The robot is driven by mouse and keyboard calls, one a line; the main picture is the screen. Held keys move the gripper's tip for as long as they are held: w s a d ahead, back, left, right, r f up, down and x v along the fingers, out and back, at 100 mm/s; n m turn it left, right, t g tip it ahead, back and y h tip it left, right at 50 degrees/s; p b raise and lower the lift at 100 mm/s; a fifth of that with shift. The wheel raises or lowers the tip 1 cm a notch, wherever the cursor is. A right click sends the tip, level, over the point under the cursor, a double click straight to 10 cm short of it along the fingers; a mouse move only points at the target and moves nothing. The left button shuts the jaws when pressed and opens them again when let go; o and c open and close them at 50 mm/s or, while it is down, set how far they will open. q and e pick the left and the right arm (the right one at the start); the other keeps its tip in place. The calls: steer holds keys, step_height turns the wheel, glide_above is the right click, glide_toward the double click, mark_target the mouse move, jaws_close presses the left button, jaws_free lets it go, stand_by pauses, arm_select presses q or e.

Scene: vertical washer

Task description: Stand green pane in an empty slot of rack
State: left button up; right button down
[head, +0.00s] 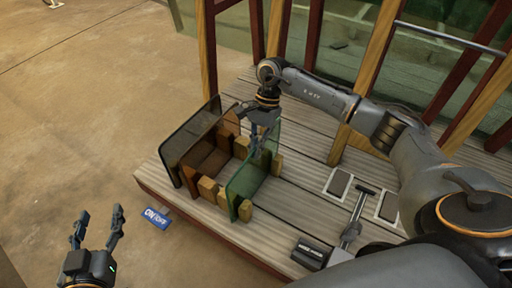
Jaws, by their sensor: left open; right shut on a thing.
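The green pane (243,186) is upright on the right part of the rack, its lower front corner among the wooden blocks. My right gripper (261,150) is shut on its upper edge from above. The rack (208,188) shows as two rows of tan wooden blocks on the deck. A smoky grey pane (188,136) stands at its left end, and a brown pane (229,127) stands beside that one. Whether the green pane's bottom edge is fully seated cannot be told. My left gripper (97,228) is open and empty, left of the deck.
The slatted wooden deck (290,205) carries a squeegee-like tool (355,222), a dark block (312,253) and two framed grey plates (338,183). Wooden posts and glass stand behind. The floor at left is clear.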

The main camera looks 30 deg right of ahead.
steer(key=shift+r, duration=0.1)
steer(key=c, duration=1.4)
jaws_free()
steer(key=shift+c, duration=0.2)
steer(key=v, duration=1.2)
